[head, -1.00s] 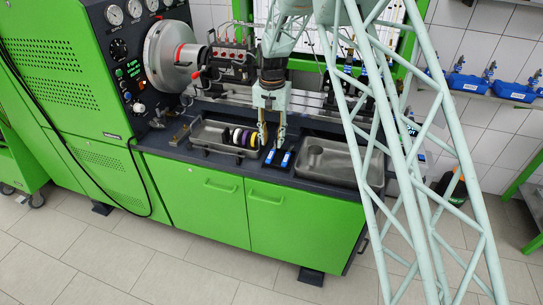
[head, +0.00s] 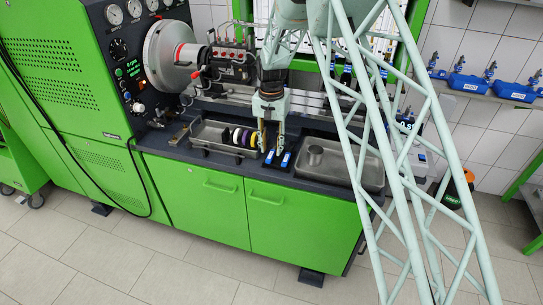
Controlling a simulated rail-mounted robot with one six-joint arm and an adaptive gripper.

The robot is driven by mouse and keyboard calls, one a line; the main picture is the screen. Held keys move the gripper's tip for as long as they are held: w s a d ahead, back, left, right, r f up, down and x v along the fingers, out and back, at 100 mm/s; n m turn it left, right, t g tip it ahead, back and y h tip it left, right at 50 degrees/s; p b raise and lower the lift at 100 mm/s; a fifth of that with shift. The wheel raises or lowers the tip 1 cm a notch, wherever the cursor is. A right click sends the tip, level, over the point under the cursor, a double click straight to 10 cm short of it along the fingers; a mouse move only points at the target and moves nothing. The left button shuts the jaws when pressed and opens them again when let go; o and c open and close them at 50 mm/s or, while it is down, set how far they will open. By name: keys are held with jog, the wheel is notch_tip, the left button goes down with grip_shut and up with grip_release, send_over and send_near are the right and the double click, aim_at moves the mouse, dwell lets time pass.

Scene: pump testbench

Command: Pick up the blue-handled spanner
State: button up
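Two small blue-handled items lie side by side on a dark holder at the front of the bench, the left one (head: 270,157) and the right one (head: 285,159). They are too small to tell which is the spanner. My gripper (head: 270,146) points down over the left item, its fingers apart. Its fingertips are close to the items and partly hide their far ends. I cannot tell whether they touch anything. Nothing is visibly held.
A metal tray with a row of coloured rings (head: 241,137) stands just left of my gripper. Metal rails run behind. Blue pumps (head: 470,84) sit on a shelf far right.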

jog(key=shift+f, duration=0.95)
jog(key=shift+c, duration=0.4)
grip_shut()
